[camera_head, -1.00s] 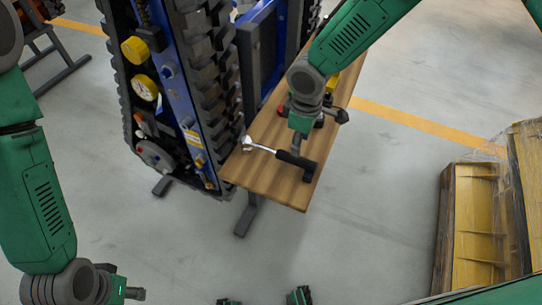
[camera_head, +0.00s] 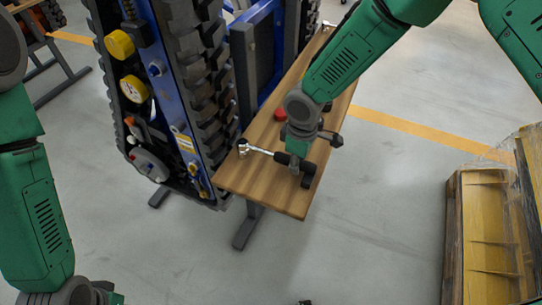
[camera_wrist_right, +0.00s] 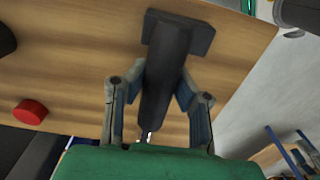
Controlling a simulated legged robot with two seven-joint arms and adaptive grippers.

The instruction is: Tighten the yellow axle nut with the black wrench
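The wrench (camera_head: 258,150) lies on a wooden board, its silver head pointing left and its black handle (camera_wrist_right: 165,65) under my right gripper (camera_head: 298,158). In the right wrist view, the fingers of my right gripper (camera_wrist_right: 160,85) straddle the handle closely; whether they press on it cannot be told. The carrier (camera_head: 165,75) stands left of the board and bears several yellow parts, including a round cap (camera_head: 120,43) and a gauge (camera_head: 135,88). I cannot tell which part is the axle nut. My left gripper (camera_head: 108,295) is cut off by the lower edge.
The wooden board (camera_head: 265,190) runs alongside the carrier's track. A red round piece (camera_head: 280,115) lies on it, also seen in the wrist view (camera_wrist_right: 30,111). A wooden crate (camera_head: 487,230) stands at the right.

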